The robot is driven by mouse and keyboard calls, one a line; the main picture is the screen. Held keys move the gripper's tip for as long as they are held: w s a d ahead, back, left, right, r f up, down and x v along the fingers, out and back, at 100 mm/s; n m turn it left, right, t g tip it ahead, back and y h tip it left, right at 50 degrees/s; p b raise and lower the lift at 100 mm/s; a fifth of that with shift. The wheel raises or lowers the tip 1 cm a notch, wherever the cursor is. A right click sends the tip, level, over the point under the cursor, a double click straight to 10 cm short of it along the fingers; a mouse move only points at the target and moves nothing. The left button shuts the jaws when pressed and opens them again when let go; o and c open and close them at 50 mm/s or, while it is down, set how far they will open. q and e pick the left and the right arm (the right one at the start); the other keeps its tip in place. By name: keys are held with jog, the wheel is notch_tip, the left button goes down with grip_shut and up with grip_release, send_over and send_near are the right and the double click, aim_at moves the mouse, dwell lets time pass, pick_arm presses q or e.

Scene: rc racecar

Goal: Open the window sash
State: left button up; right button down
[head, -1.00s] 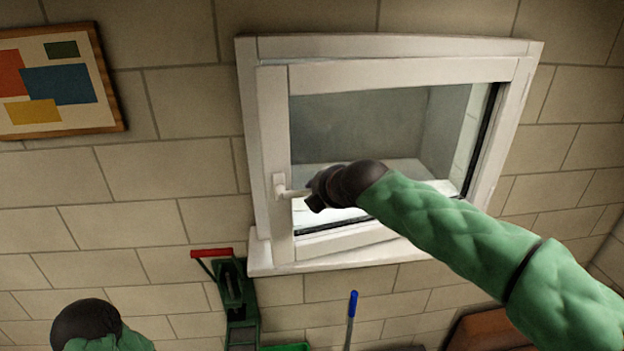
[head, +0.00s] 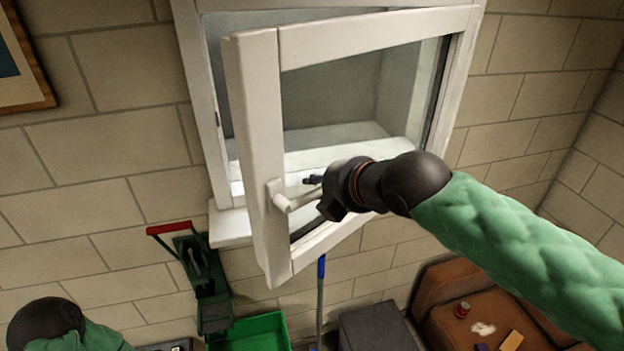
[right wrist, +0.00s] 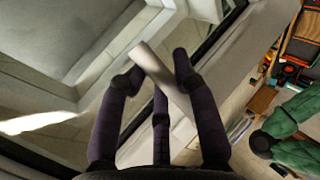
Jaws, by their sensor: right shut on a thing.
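The white window sash (head: 251,120) stands swung out from its white frame (head: 203,110), hinged at the right, with a clear gap along its left side. Its white lever handle (head: 296,202) sticks out to the right from the sash's left stile. My right gripper (head: 318,197) is shut on the handle. In the right wrist view the dark fingers (right wrist: 158,80) close around the pale handle bar (right wrist: 165,75). My left arm shows at the lower left in the head view, but its gripper fingers are out of view.
A white sill (head: 230,224) juts out below the frame. Below stand a green machine with a red handle (head: 169,228), a green bin (head: 250,332), a blue-handled pole (head: 321,268), a grey box (head: 375,326) and a brown seat or case (head: 470,312) with small items.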

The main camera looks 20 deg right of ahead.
jog(key=c, duration=1)
grip_release()
jog(key=v, duration=1.2)
